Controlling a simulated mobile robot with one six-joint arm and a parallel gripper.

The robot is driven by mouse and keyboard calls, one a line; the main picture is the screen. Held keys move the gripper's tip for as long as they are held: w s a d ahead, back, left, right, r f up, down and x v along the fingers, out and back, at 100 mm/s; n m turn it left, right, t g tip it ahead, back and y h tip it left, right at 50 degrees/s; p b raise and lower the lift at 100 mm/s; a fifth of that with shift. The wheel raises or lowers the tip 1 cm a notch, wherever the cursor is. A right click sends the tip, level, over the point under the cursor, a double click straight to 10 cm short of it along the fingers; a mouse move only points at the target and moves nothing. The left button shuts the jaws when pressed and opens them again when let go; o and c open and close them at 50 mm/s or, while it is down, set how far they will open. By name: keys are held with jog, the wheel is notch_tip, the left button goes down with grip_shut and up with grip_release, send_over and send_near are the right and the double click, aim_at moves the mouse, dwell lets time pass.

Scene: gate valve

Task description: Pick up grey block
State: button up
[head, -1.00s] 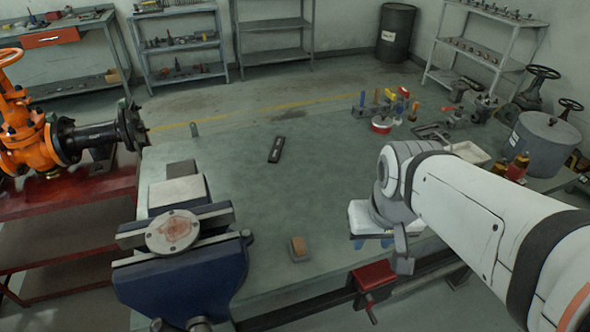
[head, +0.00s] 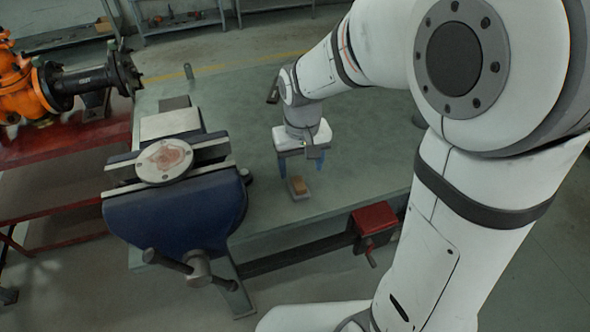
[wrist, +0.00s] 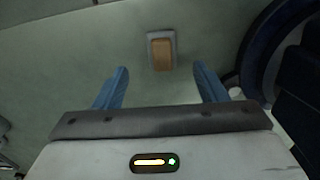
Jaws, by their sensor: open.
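The grey block (head: 298,187) lies on the green bench top, right of the vise, with a brown-orange pad on its upper face. In the wrist view the block (wrist: 161,51) shows beyond the fingertips, roughly midway between them. My gripper (head: 303,168) is above the bench close to the block. Its two blue fingers are spread with nothing between them, as the wrist view (wrist: 161,75) shows. The fingers do not touch the block in the wrist view.
A blue vise (head: 180,205) holding a round flange (head: 164,161) stands left of the block. A red clamp (head: 375,218) is at the bench's front edge. An orange valve (head: 18,80) stands far left. The bench top (head: 240,110) behind the block is mostly clear.

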aim_at(299, 183)
jog(key=f, duration=0.7)
jog(key=shift+w+a+f+b, duration=0.2)
jog(key=shift+f+b, duration=0.1)
jog(key=shift+f, duration=0.05)
jog(key=shift+c, duration=0.4)
jog(key=c, duration=1)
notch_tip(299, 183, up, 10)
jog(key=shift+r+p, duration=0.1)
jog(key=shift+p, duration=0.4)
jog(key=o, duration=0.5)
jog(key=c, duration=0.3)
jog(key=shift+c, duration=0.5)
